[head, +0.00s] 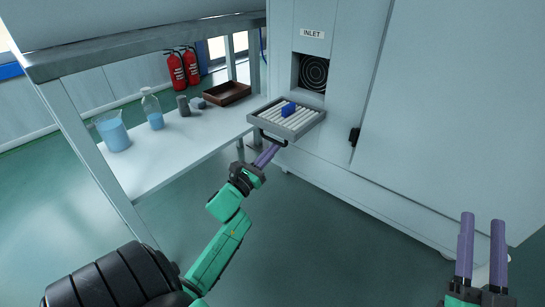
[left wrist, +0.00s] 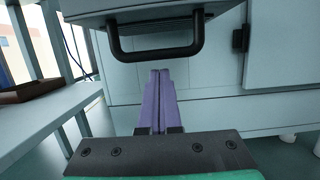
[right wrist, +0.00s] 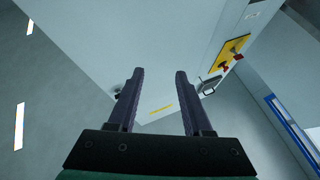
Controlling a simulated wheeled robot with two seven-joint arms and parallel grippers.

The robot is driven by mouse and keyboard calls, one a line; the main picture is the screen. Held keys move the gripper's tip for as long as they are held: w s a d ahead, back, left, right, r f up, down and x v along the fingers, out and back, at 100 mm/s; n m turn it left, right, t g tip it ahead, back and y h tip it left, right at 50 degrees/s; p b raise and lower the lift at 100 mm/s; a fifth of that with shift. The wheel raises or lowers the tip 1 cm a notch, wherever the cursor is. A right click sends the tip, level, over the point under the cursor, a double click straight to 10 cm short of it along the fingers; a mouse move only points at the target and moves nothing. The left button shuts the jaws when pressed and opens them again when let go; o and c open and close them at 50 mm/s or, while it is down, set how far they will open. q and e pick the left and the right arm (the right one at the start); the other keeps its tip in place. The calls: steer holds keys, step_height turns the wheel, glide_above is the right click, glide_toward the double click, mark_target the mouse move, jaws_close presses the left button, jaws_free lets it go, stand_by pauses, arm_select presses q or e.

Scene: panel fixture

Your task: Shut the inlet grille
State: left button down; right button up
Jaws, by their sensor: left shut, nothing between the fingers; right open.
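The inlet grille (head: 272,124) is a grey slatted flap, folded down and standing out from the cabinet below the INLET label (head: 312,34). The square inlet opening (head: 313,73) with a round fan guard shows behind it. A black bar handle (left wrist: 155,52) is on the grille's near edge. My left gripper (head: 271,150) is shut and empty, its purple fingertips just under the handle; in the left wrist view I cannot tell whether they touch it. My right gripper (head: 483,222) is open and empty at the lower right, far from the grille.
A bench (head: 165,150) at the left carries a beaker (head: 113,132), a bottle (head: 153,112), a dark grey jar (head: 183,106), a small grey block (head: 198,103) and a brown tray (head: 227,93). A black latch (head: 354,136) is on the cabinet right of the grille. Open floor lies in front.

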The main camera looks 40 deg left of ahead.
arm_select(q)
steer(key=shift+s+r, duration=0.35)
steer(key=shift+r, duration=0.15)
arm_select(e)
steer(key=shift+f, duration=0.25)
steer(key=shift+f, duration=0.1)
